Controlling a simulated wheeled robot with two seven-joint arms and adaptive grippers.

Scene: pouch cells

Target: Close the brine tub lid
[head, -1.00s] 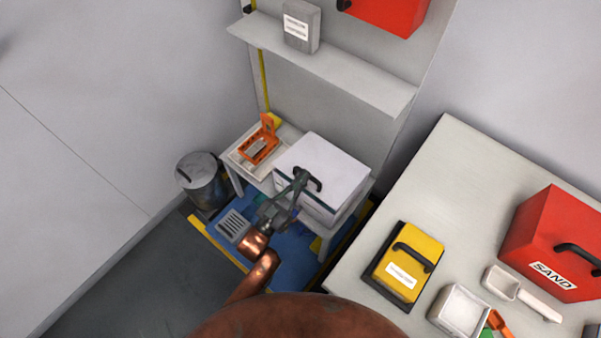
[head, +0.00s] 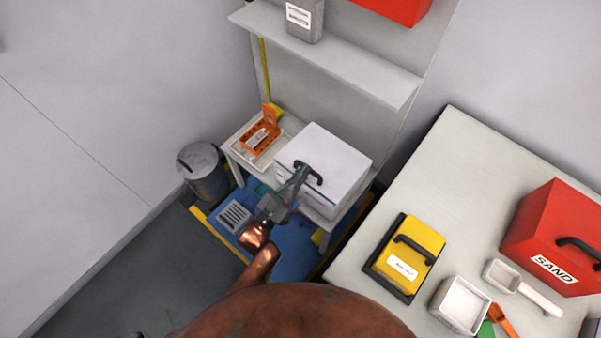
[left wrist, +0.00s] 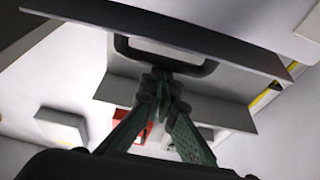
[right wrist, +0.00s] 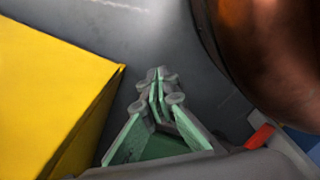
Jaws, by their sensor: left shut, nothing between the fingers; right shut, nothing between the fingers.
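The brine tub is a white box (head: 318,208) with a flat white lid (head: 330,150) and a black handle (head: 315,174). The lid lies over the tub, with a thin dark line under its front edge; I cannot tell whether a small gap remains. My left gripper (head: 303,168) is shut and empty, its tips at the handle. The left wrist view shows the shut fingertips (left wrist: 158,78) close by the handle bar (left wrist: 170,65); contact is unclear. My right gripper (right wrist: 158,78) is shut and empty, beside a yellow surface; it is hidden in the head view.
A grey bin (head: 204,175) stands on the floor. A shelf (head: 330,55) is above the tub. The right-hand table (head: 450,165) holds a yellow box (head: 420,240), a red sand box (head: 550,225) and a scoop.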

